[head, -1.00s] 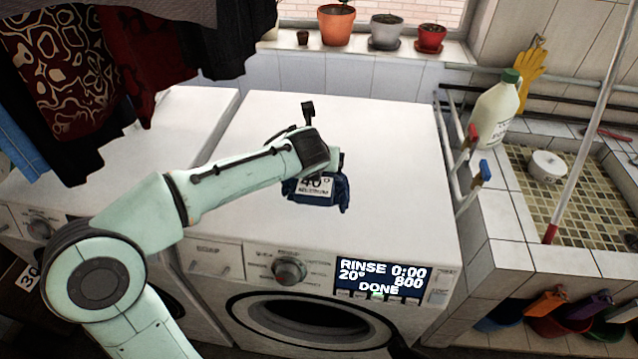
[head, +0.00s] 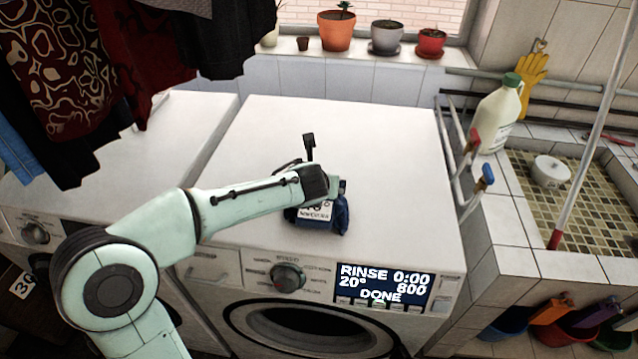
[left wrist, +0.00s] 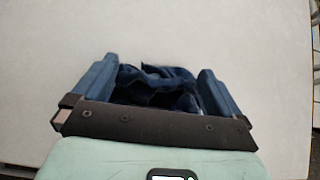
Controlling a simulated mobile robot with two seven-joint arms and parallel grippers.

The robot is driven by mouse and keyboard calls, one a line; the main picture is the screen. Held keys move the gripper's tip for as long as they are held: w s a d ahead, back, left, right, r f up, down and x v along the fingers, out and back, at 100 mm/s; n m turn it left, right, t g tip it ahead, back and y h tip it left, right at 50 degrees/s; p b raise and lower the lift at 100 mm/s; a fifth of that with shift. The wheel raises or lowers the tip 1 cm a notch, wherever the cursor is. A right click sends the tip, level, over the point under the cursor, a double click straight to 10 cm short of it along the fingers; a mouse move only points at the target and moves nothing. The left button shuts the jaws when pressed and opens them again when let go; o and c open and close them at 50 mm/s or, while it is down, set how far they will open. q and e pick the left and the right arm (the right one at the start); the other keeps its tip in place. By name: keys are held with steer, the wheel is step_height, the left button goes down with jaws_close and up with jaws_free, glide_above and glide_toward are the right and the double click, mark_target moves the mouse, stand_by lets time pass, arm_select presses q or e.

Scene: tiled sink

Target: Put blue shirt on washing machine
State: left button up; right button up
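The blue shirt (head: 338,217) is a small dark-blue bundle with a white label, low at the washing machine's top (head: 375,150), toward its front. In the left wrist view the crumpled blue cloth (left wrist: 155,82) lies between my fingers. My left gripper (head: 318,203) is right above the bundle, pointing down; it also shows in the left wrist view (left wrist: 155,85), its two fingers wide apart on either side of the cloth. The gripper hides part of the shirt and label. The washing machine's display reads RINSE and DONE. My right gripper is not in view.
Dark and red clothes (head: 75,70) hang at upper left above a second white machine (head: 170,135). Flower pots (head: 337,30) stand on the back sill. A white bottle (head: 497,115) and pipes are right, beside the tiled sink (head: 520,205). The machine top behind the shirt is clear.

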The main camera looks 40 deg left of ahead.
arm_select(q)
steer(key=shift+s+d+r, duration=0.1)
steer(key=shift+s+r, duration=0.1)
steer(key=shift+r, duration=0.2)
steer(key=v, duration=1.1)
steer(key=shift+s+p, duration=0.25)
steer(key=shift+p, duration=0.15)
steer(key=shift+r, duration=0.1)
